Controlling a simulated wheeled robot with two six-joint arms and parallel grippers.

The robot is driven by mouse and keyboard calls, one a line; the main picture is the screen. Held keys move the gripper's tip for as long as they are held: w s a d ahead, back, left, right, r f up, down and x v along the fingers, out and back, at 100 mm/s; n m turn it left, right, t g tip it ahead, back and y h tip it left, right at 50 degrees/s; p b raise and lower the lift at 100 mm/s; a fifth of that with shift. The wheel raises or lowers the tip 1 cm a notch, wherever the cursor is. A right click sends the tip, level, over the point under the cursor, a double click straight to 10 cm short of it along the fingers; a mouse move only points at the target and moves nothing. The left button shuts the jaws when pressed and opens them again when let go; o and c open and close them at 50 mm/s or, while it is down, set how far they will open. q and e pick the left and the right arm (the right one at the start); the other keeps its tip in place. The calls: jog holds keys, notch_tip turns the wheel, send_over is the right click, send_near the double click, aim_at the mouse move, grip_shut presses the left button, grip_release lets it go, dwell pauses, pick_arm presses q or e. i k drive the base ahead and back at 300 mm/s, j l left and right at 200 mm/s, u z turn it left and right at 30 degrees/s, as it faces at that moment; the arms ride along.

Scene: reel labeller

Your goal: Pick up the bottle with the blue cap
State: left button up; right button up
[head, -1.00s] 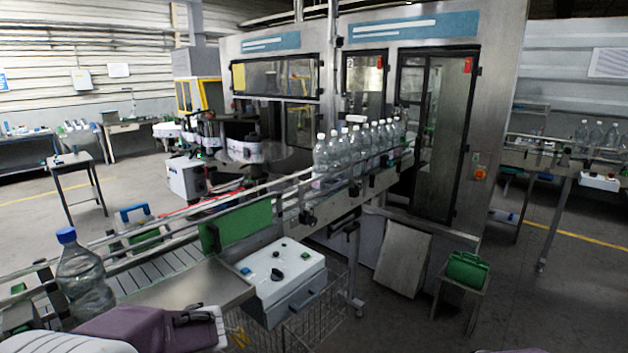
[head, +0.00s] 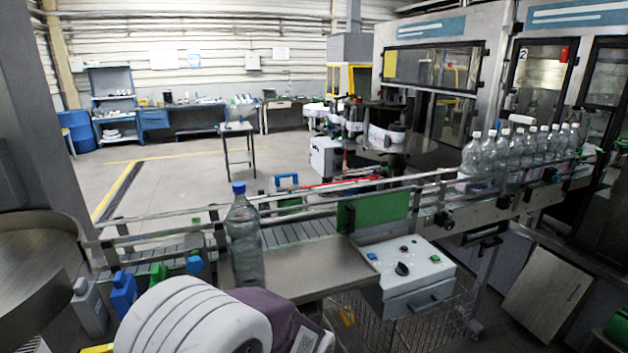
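The clear bottle with the blue cap (head: 243,236) stands upright at the near side of the conveyor, beside the steel plate (head: 320,268). Its blue cap is on top and its body looks empty. My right gripper is not in view.
Conveyor rails (head: 300,204) run behind the bottle. A green panel (head: 372,221) and a control box (head: 405,268) stand to its right. Several white-capped bottles (head: 515,150) line the belt farther right. A blue container (head: 123,293) and a grey one (head: 88,306) sit at lower left.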

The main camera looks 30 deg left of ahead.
aim_at(242, 222)
jog(key=u, duration=1.55)
